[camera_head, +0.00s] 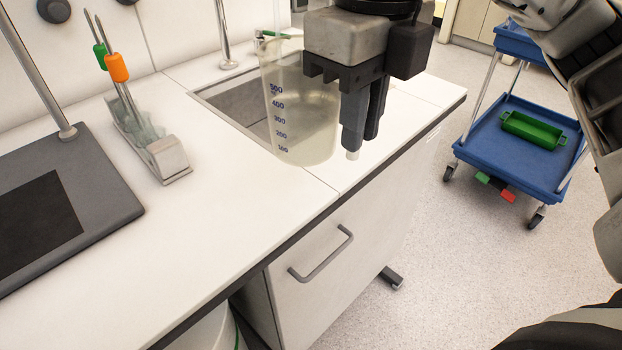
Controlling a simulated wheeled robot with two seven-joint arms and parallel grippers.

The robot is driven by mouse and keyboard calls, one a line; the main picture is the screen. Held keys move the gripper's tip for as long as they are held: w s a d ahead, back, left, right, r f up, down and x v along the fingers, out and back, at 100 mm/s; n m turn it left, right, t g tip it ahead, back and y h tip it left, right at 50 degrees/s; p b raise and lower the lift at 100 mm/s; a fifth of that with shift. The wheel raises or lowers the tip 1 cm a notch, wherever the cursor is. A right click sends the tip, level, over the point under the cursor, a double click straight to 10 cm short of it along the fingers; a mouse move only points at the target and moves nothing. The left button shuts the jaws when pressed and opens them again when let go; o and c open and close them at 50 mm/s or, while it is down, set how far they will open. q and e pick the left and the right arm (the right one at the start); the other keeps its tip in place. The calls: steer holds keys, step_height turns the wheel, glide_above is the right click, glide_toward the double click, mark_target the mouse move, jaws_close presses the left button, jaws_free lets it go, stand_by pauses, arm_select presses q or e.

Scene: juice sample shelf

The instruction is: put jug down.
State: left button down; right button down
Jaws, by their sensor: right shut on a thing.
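The jug (291,112) is a clear, upright beaker with blue volume marks and a pale, cloudy look in its lower part. It shows in front of the sink, near the front edge of the white counter. My right gripper (361,145) points down at the jug's right side and is shut on it; the fingers hide the part they hold. I cannot tell whether the jug's base touches the counter. My left gripper is not in view.
The sink (225,95) opens behind the jug. A rack (150,145) with orange and green-topped tools and a dark grey stand base (55,205) are at left. Clear counter (225,205) lies between them and the jug. A blue cart (505,165) carries a green tray (533,130) at right.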

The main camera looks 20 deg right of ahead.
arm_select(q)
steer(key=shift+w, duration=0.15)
arm_select(e)
steer(key=w+a+f, duration=0.3)
steer(key=f, duration=0.5)
steer(key=shift+a+f, duration=0.35)
steer(key=shift+f, duration=0.15)
steer(key=c, duration=1.8)
jaws_free()
steer(key=shift+f+b, duration=0.1)
steer(key=shift+b, duration=0.25)
steer(key=shift+c, duration=0.2)
steer(key=o, duration=0.4)
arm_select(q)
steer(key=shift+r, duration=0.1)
